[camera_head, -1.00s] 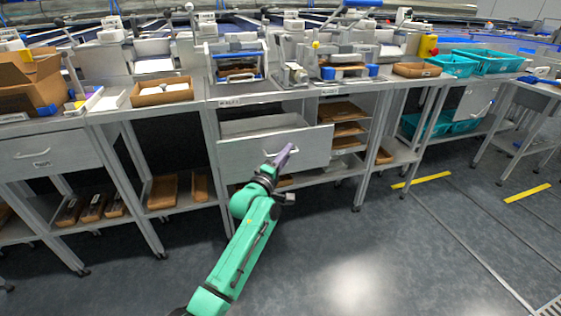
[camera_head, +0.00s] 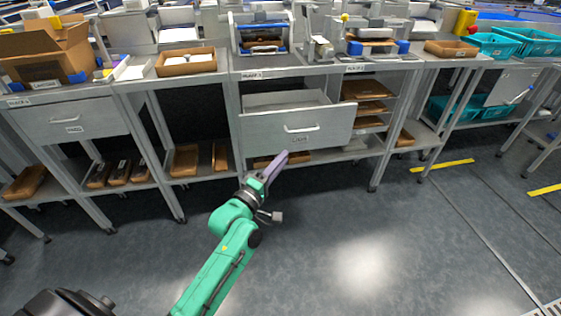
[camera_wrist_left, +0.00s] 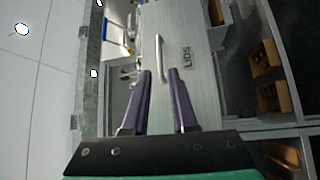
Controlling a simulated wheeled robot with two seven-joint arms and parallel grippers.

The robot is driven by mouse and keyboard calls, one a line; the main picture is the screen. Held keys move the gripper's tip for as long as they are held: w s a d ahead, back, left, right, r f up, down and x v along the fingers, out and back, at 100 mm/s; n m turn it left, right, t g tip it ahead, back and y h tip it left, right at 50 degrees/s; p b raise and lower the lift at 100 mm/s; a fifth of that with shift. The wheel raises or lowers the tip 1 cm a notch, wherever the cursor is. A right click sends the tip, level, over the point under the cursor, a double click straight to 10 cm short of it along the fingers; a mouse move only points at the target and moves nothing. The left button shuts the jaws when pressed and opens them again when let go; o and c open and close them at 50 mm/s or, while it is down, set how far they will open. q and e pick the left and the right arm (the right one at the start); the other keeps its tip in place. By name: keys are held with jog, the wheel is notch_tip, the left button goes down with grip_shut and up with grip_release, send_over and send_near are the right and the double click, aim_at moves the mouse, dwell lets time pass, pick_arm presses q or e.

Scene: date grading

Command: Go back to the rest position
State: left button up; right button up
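My left gripper (camera_head: 274,167) is at the end of the green arm, in front of and below the open grey drawer (camera_head: 268,128). In the left wrist view its two purple fingers (camera_wrist_left: 161,74) stand apart with nothing between them, so it is open. The drawer front shows there too (camera_wrist_left: 199,85), with the label LIDS. Its bar handle (camera_head: 301,129) lies beyond the fingertips and looks clear of them. It also shows in the left wrist view (camera_wrist_left: 159,55). My right gripper is not in view.
The drawer sticks out from under the workbench (camera_head: 215,76). Cardboard trays lie on the lower shelves, and a cardboard box (camera_head: 45,52) stands on the left bench. Teal crates (camera_head: 493,47) are at right. The floor (camera_head: 370,240) in front is clear.

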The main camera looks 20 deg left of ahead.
pick_arm(q)
jog(key=s+a+f+m+g+y, duration=0.1)
jog(key=s+f+m+g, duration=0.25)
jog(key=f, duration=0.95)
jog(key=s+f+m+g+y, duration=0.1)
jog(key=s+f+m+g, duration=0.25)
jog(key=f, duration=1.05)
jog(key=s+a+f+m+g, duration=0.1)
jog(key=s+f+m+g, duration=0.3)
jog(key=s+f, duration=0.65)
jog(key=s+a+f+m+g+y, duration=0.1)
jog(key=s+a+f+m+g, duration=0.2)
jog(key=s+f, duration=0.5)
jog(key=s+f+m+g+y, duration=0.1)
jog(key=s+f+m+g, duration=0.2)
jog(key=s, duration=0.9)
jog(key=s+a+r+g+p, duration=0.1)
jog(key=s+r+p, duration=0.5)
jog(key=r+p, duration=0.7)
jog(key=p, duration=0.5)
jog(key=shift+s+a+r+n, duration=0.2)
jog(key=shift+a+r+n, duration=0.05)
jog(key=shift+a+n, duration=0.15)
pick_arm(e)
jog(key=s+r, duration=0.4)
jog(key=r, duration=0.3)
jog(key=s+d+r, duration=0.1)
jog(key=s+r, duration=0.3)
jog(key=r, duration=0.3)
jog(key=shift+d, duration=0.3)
